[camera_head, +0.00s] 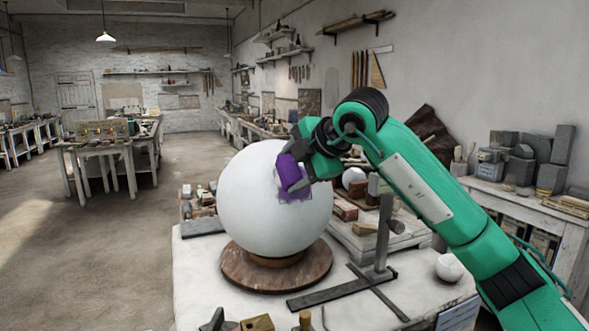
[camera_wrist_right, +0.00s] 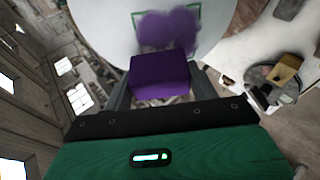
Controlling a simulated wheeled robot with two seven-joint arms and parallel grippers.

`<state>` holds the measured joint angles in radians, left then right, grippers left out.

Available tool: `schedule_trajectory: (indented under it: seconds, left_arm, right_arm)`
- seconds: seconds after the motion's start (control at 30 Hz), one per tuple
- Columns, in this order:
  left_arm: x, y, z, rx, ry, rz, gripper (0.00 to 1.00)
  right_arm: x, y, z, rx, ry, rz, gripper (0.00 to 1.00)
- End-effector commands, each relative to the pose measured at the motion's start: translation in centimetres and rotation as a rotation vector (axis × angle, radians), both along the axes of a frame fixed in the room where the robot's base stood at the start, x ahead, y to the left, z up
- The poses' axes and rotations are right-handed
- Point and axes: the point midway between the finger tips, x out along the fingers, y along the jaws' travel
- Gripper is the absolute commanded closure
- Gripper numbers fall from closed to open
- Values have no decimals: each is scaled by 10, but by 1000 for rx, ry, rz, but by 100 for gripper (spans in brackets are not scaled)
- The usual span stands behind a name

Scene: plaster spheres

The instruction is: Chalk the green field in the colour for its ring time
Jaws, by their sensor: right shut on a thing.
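A large white plaster sphere (camera_head: 262,215) rests on a round brown base (camera_head: 245,273) on the white-topped table; it also shows in the wrist view (camera_wrist_right: 95,25). My right gripper (camera_head: 291,176) is shut on a purple chalk block (camera_wrist_right: 160,76) at the sphere's upper right side. In the wrist view, the green-outlined field (camera_wrist_right: 168,28) carries several overlapping purple smears just beyond the block. Parts of its outline are covered or hidden. Whether the block touches the surface now is hard to tell. My left gripper is not in view.
A metal stand (camera_head: 380,238) with a post and a long flat foot is right of the sphere. A small white ball (camera_head: 449,267) lies near the table's right edge. Small blocks (camera_head: 257,323) lie at the front. Open floor (camera_head: 110,260) is at left.

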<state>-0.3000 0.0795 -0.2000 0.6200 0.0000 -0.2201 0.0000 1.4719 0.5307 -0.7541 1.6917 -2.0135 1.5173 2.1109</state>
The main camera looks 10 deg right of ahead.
Motion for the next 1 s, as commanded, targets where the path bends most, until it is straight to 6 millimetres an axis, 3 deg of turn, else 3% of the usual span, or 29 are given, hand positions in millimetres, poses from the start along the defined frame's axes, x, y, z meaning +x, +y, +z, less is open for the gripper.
schedule_trajectory:
  seconds: [0.83,1.0]
  left_arm:
    - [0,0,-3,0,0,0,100]
    - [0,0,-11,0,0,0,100]
  right_arm:
    - [9,1,-7,2,0,1,82]
    - [7,0,-12,1,-1,2,82]
